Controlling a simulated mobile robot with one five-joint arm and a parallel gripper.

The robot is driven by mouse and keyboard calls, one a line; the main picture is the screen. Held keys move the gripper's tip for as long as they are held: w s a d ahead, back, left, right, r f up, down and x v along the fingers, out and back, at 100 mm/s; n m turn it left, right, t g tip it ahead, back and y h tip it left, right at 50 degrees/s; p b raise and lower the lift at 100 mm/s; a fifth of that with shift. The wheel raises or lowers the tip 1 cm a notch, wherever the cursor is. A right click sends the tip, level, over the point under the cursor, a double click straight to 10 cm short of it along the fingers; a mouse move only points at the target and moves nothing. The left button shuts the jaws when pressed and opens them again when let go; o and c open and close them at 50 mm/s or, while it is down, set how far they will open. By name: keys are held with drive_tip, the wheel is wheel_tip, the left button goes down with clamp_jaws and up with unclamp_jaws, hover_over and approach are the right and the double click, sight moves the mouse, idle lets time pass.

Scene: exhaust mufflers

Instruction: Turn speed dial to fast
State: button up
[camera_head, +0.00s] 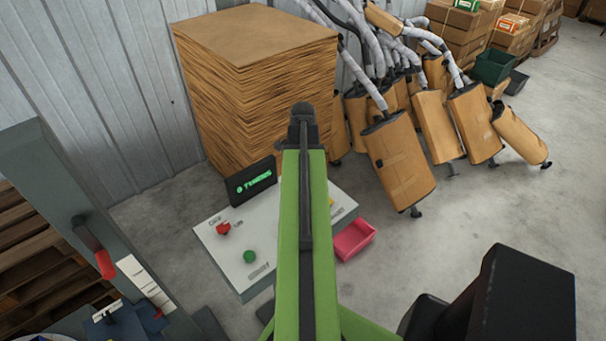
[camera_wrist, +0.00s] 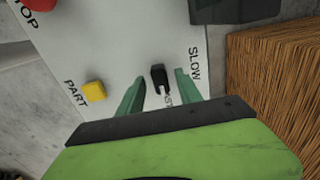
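The black speed dial (camera_wrist: 157,76) is on the pale control panel (camera_wrist: 120,40) in the wrist view. A light notch shows on its lower end in the picture. The word SLOW is printed to its right; another label below it is mostly covered. My gripper (camera_wrist: 161,77) is open, with one green finger on each side of the dial. A gap shows on both sides; I cannot tell whether either finger touches it. In the head view the panel (camera_head: 215,250) sits low in the middle, and my green arm hides the dial and gripper.
A yellow PART button (camera_wrist: 94,91) and a red STOP button (camera_wrist: 40,4) are on the panel. The head view shows a green button (camera_head: 249,257), a dark display (camera_head: 250,182), a pink bin (camera_head: 354,240), a cardboard stack (camera_head: 255,90) behind and wrapped mufflers (camera_head: 400,160) right.

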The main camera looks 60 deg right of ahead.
wheel_tip(320, 180, up, 18)
drive_tip(key=p, duration=1.7)
drive_tip(key=shift+f, duration=0.25)
drive_tip(key=shift+f, duration=0.15)
